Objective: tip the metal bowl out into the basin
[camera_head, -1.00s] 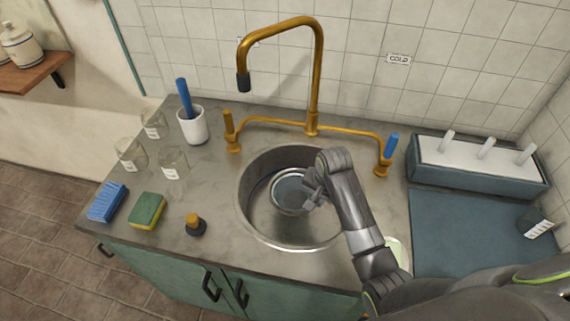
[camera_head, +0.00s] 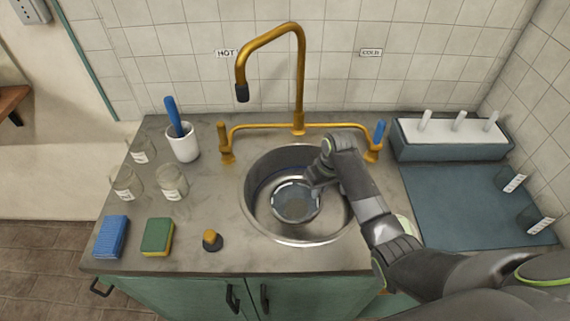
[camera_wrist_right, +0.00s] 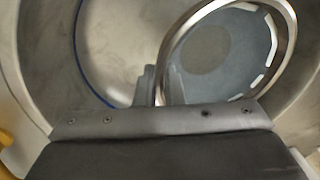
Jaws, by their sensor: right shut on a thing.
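The metal bowl (camera_head: 283,213) is within the round metal basin (camera_head: 258,203), below its rim in the head view. My right gripper (camera_head: 316,183) reaches in from the right and is shut on the bowl's rim. The right wrist view shows the fingertips (camera_wrist_right: 160,84) pinching the rim of the bowl (camera_wrist_right: 235,50). The bowl's inside looks blue-grey, with bright marks around a flat disc; I cannot tell whether this is liquid. I cannot tell whether the bowl touches the basin floor. My left gripper is not in view.
A brass tap (camera_head: 299,90) arches behind the basin, with handles either side. A blue mat (camera_head: 455,205) and rack (camera_head: 450,145) are right.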

